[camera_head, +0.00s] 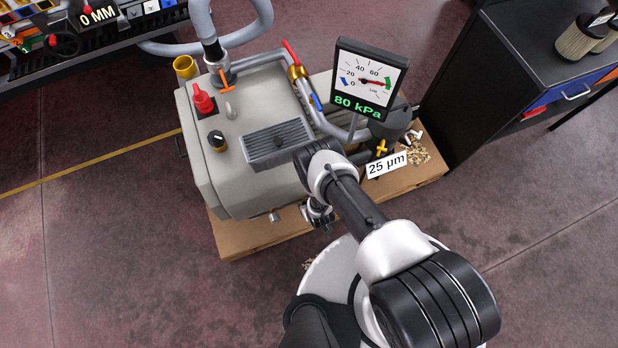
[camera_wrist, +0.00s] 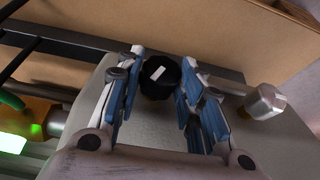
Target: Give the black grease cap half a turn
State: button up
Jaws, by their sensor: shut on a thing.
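The black grease cap (camera_wrist: 160,76) shows in the wrist view as a round black cap with a white mark on its face. My gripper (camera_wrist: 158,80) is shut on it, with one blue-and-white finger on each side. In the head view my gripper (camera_head: 318,215) is low at the near side of the grey pump machine (camera_head: 238,178). The cap is hidden there behind my arm and gripper.
A steel hex fitting (camera_wrist: 265,102) stands close to the right finger. A wooden base (camera_head: 255,237) lies under the machine. A gauge reading 80 kPa (camera_head: 368,78) and a 25 µm label (camera_head: 387,164) are beyond my arm. A separate black knob (camera_head: 217,140) sits on top.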

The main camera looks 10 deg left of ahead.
jog(key=shift+c, duration=1.2)
jog(key=y+b, duration=0.1)
jog(key=g+y+b, duration=0.1)
jog(key=shift+w+d+f+m+b, duration=0.2)
jog(key=shift+d+m+b, duration=0.1)
jog(key=shift+b, duration=0.1)
jog(key=shift+d+m+g+y+b, duration=0.1)
jog(key=shift+m+g+y+b, duration=0.25)
jog(key=shift+g+y, duration=0.85)
jog(key=shift+r+t+y, duration=0.1)
jog(key=shift+t+y, duration=0.2)
jog(key=shift+y, duration=0.2)
jog(key=o, duration=1.1)
jog(key=shift+c, duration=0.2)
